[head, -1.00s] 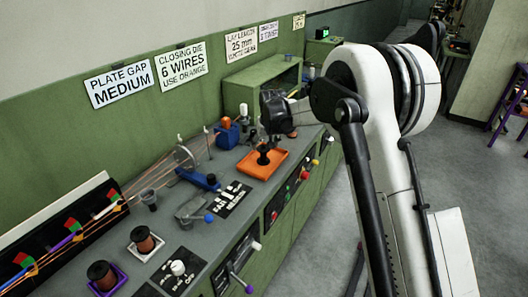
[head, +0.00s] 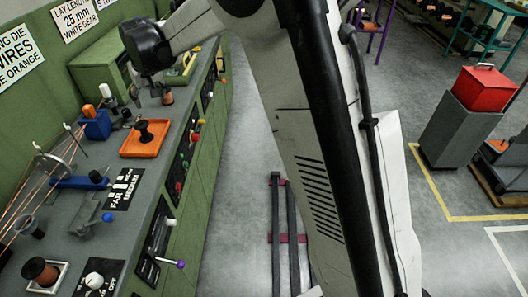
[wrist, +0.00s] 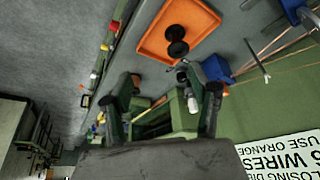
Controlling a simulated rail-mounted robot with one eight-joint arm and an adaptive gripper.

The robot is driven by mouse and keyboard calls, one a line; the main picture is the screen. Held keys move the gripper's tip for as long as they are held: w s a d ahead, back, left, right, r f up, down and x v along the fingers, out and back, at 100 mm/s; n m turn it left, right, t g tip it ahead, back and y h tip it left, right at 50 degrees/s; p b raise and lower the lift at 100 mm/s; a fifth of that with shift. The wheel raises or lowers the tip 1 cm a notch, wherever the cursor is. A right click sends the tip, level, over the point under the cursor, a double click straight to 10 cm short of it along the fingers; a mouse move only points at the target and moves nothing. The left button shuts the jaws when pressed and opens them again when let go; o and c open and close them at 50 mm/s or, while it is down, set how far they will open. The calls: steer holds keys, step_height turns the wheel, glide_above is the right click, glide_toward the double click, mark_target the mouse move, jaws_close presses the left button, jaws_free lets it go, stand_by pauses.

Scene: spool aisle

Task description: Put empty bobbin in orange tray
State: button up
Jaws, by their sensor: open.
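The orange tray (head: 130,151) lies on the grey bench top. An empty black bobbin (head: 144,131) stands upright inside it, with nothing wound on it. The wrist view also shows the tray (wrist: 155,42) and the bobbin (wrist: 177,41) near the top. My gripper (wrist: 171,88) is open, its two dark fingers wide apart with nothing held between them. It is apart from the bobbin and tray. In the head view my dark wrist is above the bench, beyond the tray, and the fingertips are not clear.
A blue block with an orange-topped peg (head: 96,125) stands left of the tray. A copper-coloured spool (head: 166,96) stands farther back. A copper-wound spool (head: 40,270) sits nearer. Coloured knobs line the bench front. The green box (head: 103,75) stands behind.

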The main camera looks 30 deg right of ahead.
steer(key=s+d+r+m+t, duration=0.1)
steer(key=s+d+r, duration=0.45)
steer(key=s, duration=0.45)
steer(key=s+d+r, duration=0.5)
steer(key=s+d, duration=0.2)
steer(key=s, duration=0.3)
steer(key=s+d+f+m, duration=0.1)
steer(key=s+d+f, duration=0.2)
steer(key=s, duration=0.8)
steer(key=s+d+f+m+t+h, duration=0.1)
steer(key=s+d+f, duration=0.2)
steer(key=s, duration=0.8)
steer(key=shift+d+t, duration=0.3)
steer(key=shift+d, duration=0.15)
steer(key=shift+s+f, duration=0.1)
step_height(320, 180, down, 2)
steer(key=shift+f+b, duration=0.15)
steer(key=shift+b, duration=1)
